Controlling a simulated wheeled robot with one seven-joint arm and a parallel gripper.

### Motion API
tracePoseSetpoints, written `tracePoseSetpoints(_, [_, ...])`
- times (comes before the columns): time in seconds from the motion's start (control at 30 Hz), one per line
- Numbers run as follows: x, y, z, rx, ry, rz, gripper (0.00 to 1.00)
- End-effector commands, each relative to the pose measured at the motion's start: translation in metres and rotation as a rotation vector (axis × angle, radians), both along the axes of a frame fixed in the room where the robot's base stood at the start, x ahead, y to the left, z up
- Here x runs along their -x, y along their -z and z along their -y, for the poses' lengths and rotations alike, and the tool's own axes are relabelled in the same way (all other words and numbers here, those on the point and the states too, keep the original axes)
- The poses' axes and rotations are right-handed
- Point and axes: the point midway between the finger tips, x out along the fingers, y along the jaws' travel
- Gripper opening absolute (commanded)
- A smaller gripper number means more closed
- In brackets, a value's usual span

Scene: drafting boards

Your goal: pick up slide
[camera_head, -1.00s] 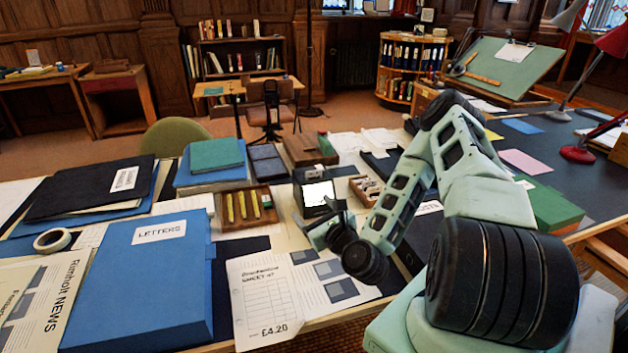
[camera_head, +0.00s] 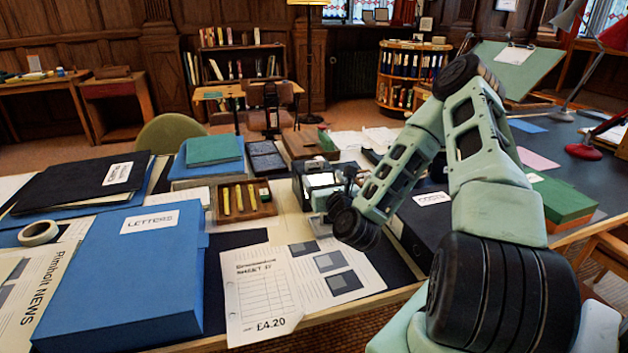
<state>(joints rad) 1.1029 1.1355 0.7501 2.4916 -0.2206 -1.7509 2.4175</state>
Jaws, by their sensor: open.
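I cannot make out a slide for certain. A small dark box with a lit white screen (camera_head: 321,180), like a slide viewer, stands on the desk in the middle of the view. My gripper (camera_head: 327,207) is open at the front right of this box, low over the desk. Its fingers are small and partly hidden by my wrist, and I see nothing held between them. I cannot tell whether it touches the box. My arm and wrist hide the desk just right of the box.
A wooden tray with yellow sticks (camera_head: 262,211) stands left of the box. A large blue letters box (camera_head: 130,275) lies front left. A printed sheet (camera_head: 262,295) lies in front, near the desk edge. A black box file (camera_head: 425,225) stands right, behind my arm.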

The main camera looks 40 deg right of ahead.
Motion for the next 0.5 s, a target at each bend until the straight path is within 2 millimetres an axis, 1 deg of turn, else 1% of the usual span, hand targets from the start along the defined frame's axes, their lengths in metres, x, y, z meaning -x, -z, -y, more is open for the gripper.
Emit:
tracePoseSetpoints(0.03, [-0.010, -0.002, 0.004, 0.001, 0.000, 0.000, 0.75])
tracePoseSetpoints(0.1, [-0.020, -0.002, 0.010, 0.002, 0.001, -0.001, 0.75])
tracePoseSetpoints(0.2, [-0.031, -0.001, 0.016, 0.000, 0.001, -0.001, 0.75])
tracePoseSetpoints(0.37, [-0.039, -0.001, 0.020, 0.000, 0.000, -0.002, 0.75])
tracePoseSetpoints(0.5, [-0.052, -0.002, 0.028, 0.002, 0.000, -0.001, 0.75])
